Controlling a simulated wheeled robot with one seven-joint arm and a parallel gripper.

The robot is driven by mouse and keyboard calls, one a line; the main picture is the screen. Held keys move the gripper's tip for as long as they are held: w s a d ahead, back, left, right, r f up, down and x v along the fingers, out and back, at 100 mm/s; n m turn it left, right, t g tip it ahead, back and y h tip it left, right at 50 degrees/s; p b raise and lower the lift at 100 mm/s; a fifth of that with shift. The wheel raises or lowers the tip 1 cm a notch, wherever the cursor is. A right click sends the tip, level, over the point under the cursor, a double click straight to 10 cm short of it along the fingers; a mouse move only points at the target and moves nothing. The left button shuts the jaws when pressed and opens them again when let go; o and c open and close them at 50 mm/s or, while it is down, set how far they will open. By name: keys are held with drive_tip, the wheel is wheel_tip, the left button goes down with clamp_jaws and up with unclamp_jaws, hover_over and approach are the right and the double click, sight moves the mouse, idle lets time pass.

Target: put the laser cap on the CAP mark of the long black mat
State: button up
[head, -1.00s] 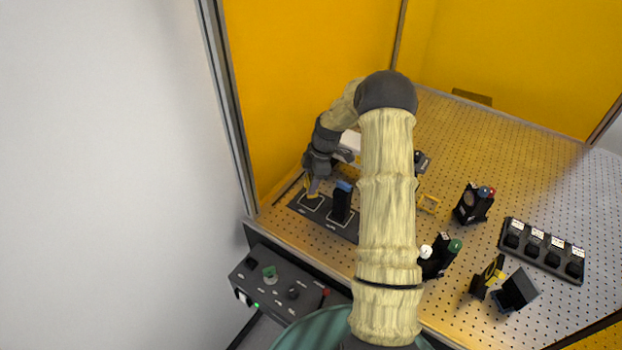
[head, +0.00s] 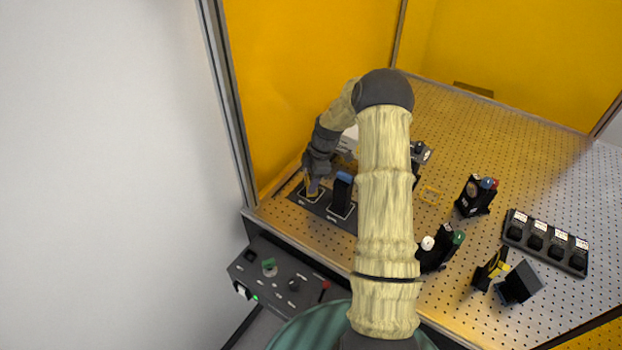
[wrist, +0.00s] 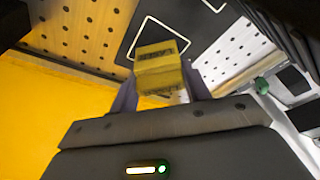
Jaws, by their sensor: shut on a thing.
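The yellow laser cap (wrist: 160,72) is between the two fingers of my gripper (wrist: 160,95) in the wrist view. My gripper is shut on it. In the head view my gripper (head: 312,185) is low over the left end of the long black mat (head: 322,211), at a white outlined square. In the wrist view the mat (wrist: 185,22) and its white outline show just beyond the cap. I cannot tell whether the cap touches the mat. The mark's lettering is too small to read.
A black block with a blue top (head: 342,195) stands on the mat, right of my gripper. A control box (head: 275,283) sits below the table's front edge. A yellow wall (head: 300,90) rises close on the left. Optic mounts (head: 475,197) and a black rack (head: 545,243) stand farther right.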

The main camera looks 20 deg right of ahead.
drive_tip(key=shift+f+b, duration=0.3)
drive_tip(key=shift+f, duration=0.05)
idle(0.4)
drive_tip(key=o, duration=0.9)
drive_tip(key=shift+r, duration=0.15)
drive_tip(key=shift+r+p, duration=2)
drive_tip(key=shift+r, duration=1.4)
